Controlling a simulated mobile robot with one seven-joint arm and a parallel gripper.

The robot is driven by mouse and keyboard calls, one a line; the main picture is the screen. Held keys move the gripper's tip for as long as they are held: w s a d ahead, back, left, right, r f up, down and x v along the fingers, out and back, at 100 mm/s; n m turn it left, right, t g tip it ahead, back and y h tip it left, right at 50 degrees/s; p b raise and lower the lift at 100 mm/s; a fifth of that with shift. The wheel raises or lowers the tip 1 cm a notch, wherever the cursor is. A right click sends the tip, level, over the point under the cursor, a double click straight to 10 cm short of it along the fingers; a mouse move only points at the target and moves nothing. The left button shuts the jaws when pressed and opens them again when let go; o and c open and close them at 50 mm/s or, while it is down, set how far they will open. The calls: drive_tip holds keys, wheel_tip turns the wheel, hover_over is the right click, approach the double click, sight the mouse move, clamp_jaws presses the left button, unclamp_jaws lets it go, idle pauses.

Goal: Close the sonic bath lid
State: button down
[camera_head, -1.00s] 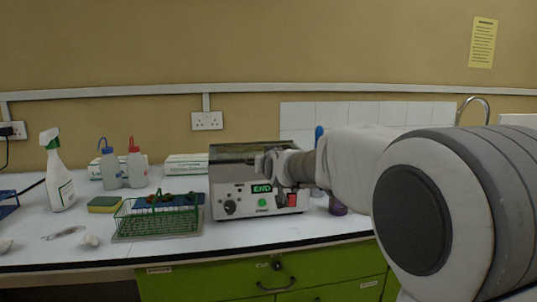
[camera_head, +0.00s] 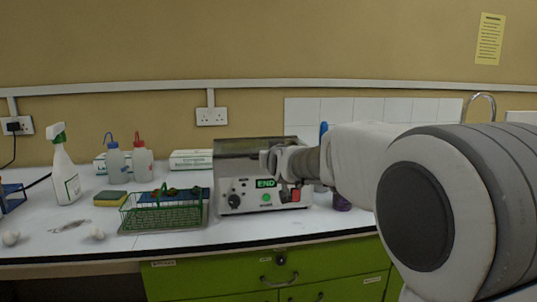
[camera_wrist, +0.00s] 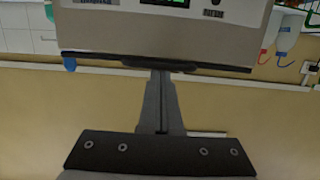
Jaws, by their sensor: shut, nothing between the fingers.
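The sonic bath (camera_head: 250,198) is a grey box on the bench, with a green END display on its front. Its dark, glossy lid (camera_head: 238,147) spans the top and looks down; a slight gap cannot be ruled out. In the wrist view, the bath's front (camera_wrist: 100,35) appears upside down, with a dark strip along its top edge and wall beyond. My gripper (camera_head: 277,160) is at the right of the bath, by the lid's front edge. Its fingers (camera_wrist: 160,80) are shut and empty, tips close to the dark strip; contact is unclear. My arm hides the bath's right side.
A green wire rack (camera_head: 160,215) stands left of the bath. A sponge (camera_head: 110,198), a spray bottle (camera_head: 66,175) and wash bottles (camera_head: 142,162) are farther left. A purple-based bottle (camera_head: 341,203) stands right of the bath. The bench front (camera_head: 250,232) is clear.

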drive_tip(key=s+d+f+m+g+h, duration=0.1)
drive_tip(key=s+d+f+g, duration=0.3)
drive_tip(key=s, duration=1.1)
drive_tip(key=s+d+f+g+h+p, duration=0.1)
drive_tip(key=s+d+f+g, duration=0.4)
drive_tip(key=s, duration=0.9)
drive_tip(key=s+d+f+m+g+h, duration=0.1)
drive_tip(key=s+d+f, duration=0.35)
drive_tip(key=s, duration=1.05)
wheel_tip(320, 180, up, 22)
drive_tip(key=p, duration=2.1)
drive_tip(key=shift+w+d+r+p, duration=0.2)
drive_tip(key=shift+d+r+p, duration=0.05)
drive_tip(key=shift+d+p, duration=0.15)
